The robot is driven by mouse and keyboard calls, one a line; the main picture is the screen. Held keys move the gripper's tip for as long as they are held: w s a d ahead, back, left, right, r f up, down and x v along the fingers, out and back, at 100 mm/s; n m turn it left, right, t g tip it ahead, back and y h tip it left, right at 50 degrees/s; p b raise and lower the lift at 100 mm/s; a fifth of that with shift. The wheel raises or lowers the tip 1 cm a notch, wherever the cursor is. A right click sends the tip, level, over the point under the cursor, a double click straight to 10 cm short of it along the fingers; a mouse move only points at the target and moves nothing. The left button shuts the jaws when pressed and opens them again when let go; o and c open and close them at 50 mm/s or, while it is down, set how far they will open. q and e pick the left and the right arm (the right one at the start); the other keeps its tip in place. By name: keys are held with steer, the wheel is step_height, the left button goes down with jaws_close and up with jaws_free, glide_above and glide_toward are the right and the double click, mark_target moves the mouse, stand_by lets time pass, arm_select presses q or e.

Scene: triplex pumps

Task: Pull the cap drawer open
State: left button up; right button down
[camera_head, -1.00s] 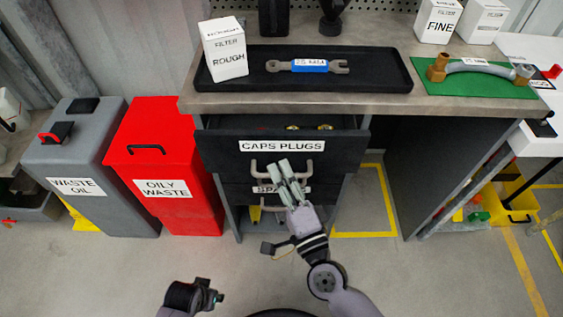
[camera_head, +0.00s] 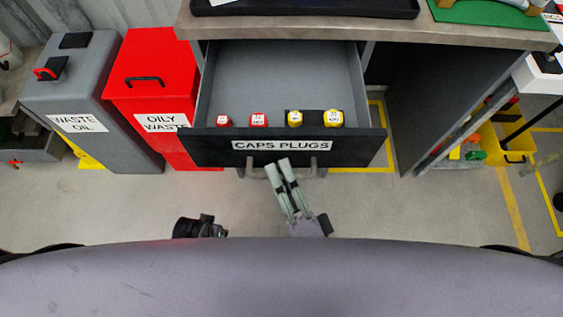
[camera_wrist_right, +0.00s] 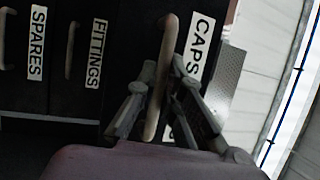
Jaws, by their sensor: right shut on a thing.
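The cap drawer (camera_head: 211,148), labelled CAPS PLUGS, is pulled far out of the bench, with its grey interior showing. Two red caps (camera_head: 259,120) and two yellow caps (camera_head: 295,118) sit inside along its front. My right gripper (camera_head: 280,163) is at the drawer's front, just under the label. In the right wrist view its fingers stand on both sides of the pale bar handle (camera_wrist_right: 158,95), shut on it. My left gripper (camera_head: 200,228) shows as a dark shape low in the head view, apart from the drawer; its fingers cannot be made out.
The bench top (camera_head: 400,30) is above the drawer, with a black tray (camera_head: 310,8) and green mat (camera_head: 480,14). A red oily waste bin (camera_head: 150,80) stands close left of the drawer, beside a grey waste oil bin (camera_head: 75,95). SPARES (camera_wrist_right: 37,30) and FITTINGS (camera_wrist_right: 96,55) drawers look shut.

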steer(key=c, duration=1.7)
jaws_free()
steer(key=v, duration=1.2)
